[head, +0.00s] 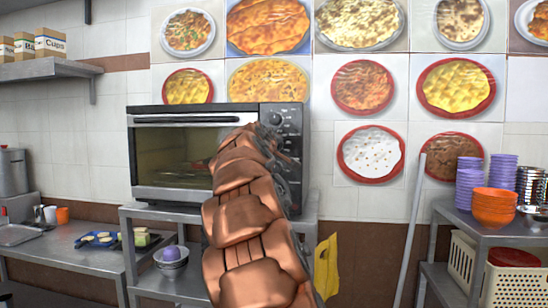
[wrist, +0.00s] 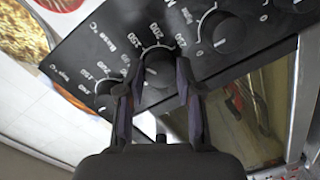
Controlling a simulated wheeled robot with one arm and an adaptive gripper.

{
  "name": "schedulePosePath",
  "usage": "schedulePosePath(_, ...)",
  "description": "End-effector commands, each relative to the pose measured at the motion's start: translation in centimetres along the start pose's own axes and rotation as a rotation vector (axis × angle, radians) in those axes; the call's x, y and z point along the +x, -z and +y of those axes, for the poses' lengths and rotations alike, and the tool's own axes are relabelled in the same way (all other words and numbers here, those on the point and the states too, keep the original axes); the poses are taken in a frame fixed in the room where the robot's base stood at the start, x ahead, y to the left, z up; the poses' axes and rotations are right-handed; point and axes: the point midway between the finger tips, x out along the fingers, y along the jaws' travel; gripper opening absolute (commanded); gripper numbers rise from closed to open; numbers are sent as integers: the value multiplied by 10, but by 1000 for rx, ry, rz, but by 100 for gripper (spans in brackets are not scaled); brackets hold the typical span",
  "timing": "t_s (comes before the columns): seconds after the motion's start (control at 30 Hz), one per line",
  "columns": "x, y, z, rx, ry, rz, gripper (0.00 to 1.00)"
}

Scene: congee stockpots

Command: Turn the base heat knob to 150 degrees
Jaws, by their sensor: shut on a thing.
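A toaster oven (head: 170,113) stands on a metal shelf unit in the head view, with a dark control panel at its right side. In the wrist view the black panel (wrist: 95,52) fills the upper part, tilted. The base heat knob (wrist: 158,66), a dark round knob beside the "Base °C" print, sits between the fingers of my gripper (wrist: 153,80). The fingers are shut on it from both sides. Numbers such as 150, 200 and 250 run around it. I cannot tell where its pointer stands.
A neighbouring knob (wrist: 106,92) lies close to the left finger, and another (wrist: 222,32) lies to the right. The oven's glass door (wrist: 245,100) is below the panel. In the head view, a yellow cloth (head: 326,265) hangs right of the shelf unit, and a pole (head: 409,225) leans farther right.

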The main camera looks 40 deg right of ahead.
Motion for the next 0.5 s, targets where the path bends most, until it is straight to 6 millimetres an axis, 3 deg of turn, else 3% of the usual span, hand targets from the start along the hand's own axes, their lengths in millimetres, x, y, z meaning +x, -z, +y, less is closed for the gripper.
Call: schedulePosePath(0.5, 0, 0, 0, 261, 19, 19, 0)
